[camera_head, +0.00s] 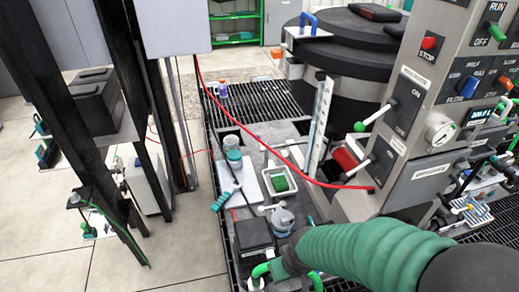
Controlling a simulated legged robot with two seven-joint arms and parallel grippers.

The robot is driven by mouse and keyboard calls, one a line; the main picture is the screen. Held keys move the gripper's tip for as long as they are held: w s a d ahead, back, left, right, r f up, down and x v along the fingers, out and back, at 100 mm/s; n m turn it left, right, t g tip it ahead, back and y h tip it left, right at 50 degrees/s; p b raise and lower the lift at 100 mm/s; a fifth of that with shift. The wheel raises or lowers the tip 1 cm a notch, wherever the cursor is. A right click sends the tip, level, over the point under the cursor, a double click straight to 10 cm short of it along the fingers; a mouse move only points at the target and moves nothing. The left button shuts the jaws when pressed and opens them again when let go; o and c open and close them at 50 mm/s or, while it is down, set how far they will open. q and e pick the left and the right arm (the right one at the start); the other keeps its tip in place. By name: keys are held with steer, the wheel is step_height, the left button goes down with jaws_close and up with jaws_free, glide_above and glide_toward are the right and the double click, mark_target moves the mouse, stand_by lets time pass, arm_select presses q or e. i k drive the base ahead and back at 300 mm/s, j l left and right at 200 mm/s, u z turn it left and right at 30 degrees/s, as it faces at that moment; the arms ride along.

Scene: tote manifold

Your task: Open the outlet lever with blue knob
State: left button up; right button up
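A blue handle (308,21) stands on a white bracket at the left edge of the large black round tank, upper right of centre. A smaller blue knob (468,86) is on the grey control panel at the right. I cannot tell from this view which of these belongs to the outlet lever, and no outlet label is readable. I see no gripper of mine near either one. Neither of my grippers can be made out in this view.
A thick ribbed green tube (365,252) crosses the lower right. The grey panel (400,107) carries levers with green knobs and a red stop button (429,43). A red cable (290,160) runs to it. Dark posts (60,110) stand left; open floor lies below them.

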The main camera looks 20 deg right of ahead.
mark_target(262, 148)
steer(key=k+z, duration=0.2)
steer(key=z, duration=0.2)
steer(key=k+l+z, duration=0.1)
steer(key=z, duration=0.3)
steer(key=k+l+z, duration=0.15)
steer(key=z, duration=0.25)
steer(key=i+j+z, duration=0.25)
steer(key=j+z, duration=0.2)
steer(key=j, duration=0.9)
steer(key=j+z, duration=0.45)
steer(key=j, duration=0.95)
steer(key=i+j, duration=0.15)
steer(key=j, duration=0.3)
steer(key=i+j, duration=0.1)
steer(key=j, duration=0.3)
steer(key=i+j, duration=0.15)
steer(key=j, duration=0.3)
steer(key=i+j, duration=0.1)
steer(key=j, duration=0.3)
